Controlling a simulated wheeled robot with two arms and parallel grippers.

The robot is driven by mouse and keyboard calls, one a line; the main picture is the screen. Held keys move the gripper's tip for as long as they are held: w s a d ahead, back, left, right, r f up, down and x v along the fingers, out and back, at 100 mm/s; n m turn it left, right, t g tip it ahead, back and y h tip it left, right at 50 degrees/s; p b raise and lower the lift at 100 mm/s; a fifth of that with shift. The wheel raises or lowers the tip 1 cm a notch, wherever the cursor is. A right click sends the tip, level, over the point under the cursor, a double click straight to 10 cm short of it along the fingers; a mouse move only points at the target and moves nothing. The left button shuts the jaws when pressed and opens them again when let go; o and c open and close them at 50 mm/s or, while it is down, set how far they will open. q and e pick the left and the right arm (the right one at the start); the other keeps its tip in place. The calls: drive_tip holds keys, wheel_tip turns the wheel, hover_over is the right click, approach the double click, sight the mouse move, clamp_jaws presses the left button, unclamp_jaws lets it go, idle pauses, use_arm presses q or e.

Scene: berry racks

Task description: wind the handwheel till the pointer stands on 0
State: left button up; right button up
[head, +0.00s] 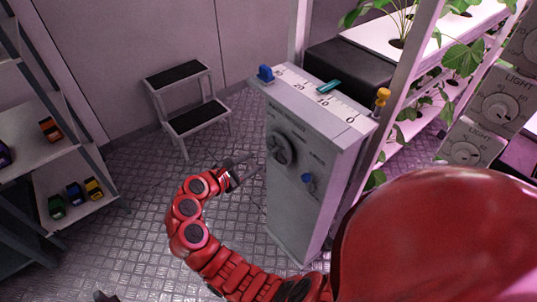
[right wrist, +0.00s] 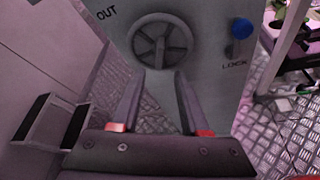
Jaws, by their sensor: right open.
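The handwheel (head: 281,148) is a grey spoked wheel on the front of a grey cabinet (head: 290,205); it also shows in the right wrist view (right wrist: 161,47). The teal pointer (head: 328,87) lies on the numbered scale (head: 313,95) on the cabinet top, between 20 and 10, nearer 10. The 0 is towards the right end. My right gripper (head: 254,163) is open and empty, its fingers pointing at the wheel just short of it; its fingertips show below the wheel in the right wrist view (right wrist: 160,74). Only a dark tip, perhaps my left gripper (head: 105,296), shows at the bottom edge.
A blue LOCK knob (head: 307,179) sits right of and below the wheel. A step stool (head: 187,105) is behind, a shelf with toy cars (head: 50,150) left, plant racks (head: 400,60) right.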

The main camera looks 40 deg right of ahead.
sight(269, 154)
drive_tip(key=x, duration=0.8)
drive_tip(key=shift+w+d+f, duration=0.15)
drive_tip(key=shift+d, duration=0.15)
drive_tip(key=shift+c, duration=0.3)
clamp_jaws()
